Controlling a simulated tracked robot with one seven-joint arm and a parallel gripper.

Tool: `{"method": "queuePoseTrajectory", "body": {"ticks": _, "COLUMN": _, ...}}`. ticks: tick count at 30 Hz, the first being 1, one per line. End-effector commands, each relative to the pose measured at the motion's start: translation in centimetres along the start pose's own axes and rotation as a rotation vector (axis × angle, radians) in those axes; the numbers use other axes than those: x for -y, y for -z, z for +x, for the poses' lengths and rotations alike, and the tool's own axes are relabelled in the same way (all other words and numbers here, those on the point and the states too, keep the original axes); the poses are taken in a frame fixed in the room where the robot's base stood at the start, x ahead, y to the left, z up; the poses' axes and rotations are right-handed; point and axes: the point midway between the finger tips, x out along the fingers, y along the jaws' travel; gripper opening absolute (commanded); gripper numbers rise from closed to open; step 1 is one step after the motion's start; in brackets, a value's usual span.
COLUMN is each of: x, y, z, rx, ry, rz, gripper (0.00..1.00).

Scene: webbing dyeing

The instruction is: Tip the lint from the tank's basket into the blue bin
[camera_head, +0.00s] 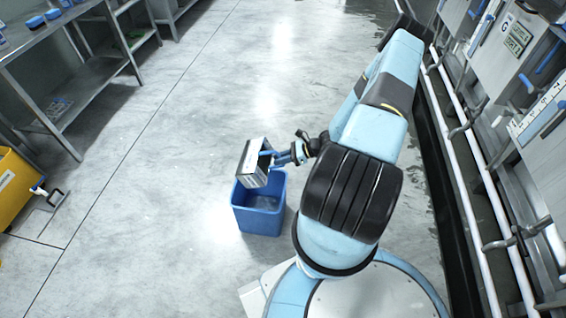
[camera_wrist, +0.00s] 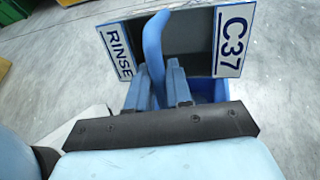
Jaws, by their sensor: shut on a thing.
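The basket (camera_head: 252,163) is a grey box with a blue handle, held tilted over the blue bin (camera_head: 262,220), which stands on the floor left of my arm. My gripper (camera_head: 300,151) is shut on the basket's handle. In the wrist view my gripper (camera_wrist: 172,82) holds the blue handle, and the basket (camera_wrist: 190,45) shows white plates reading RINSE and C37. Part of the blue bin (camera_wrist: 212,90) shows below the basket there.
A steel shelf table (camera_head: 85,75) stands at the upper left. A yellow container (camera_head: 15,200) with a tap is at the left edge. Tanks and white pipes (camera_head: 470,170) line the right side, beside a dark channel. The floor left of the bin is clear.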

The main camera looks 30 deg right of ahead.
Motion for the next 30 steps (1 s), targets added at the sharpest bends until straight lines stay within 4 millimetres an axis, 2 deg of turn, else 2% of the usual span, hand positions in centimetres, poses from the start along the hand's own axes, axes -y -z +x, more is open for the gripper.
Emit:
{"method": "queuePoseTrajectory", "body": {"ticks": 20, "x": 0.2, "y": -5.6, "z": 0.6, "rx": -0.438, "ry": -0.002, "rz": 0.079, "gripper": 0.0}}
{"method": "queuePoseTrajectory", "body": {"ticks": 30, "x": 0.4, "y": -6.9, "z": 1.9, "rx": -0.6, "ry": -0.005, "rz": 0.113, "gripper": 0.0}}
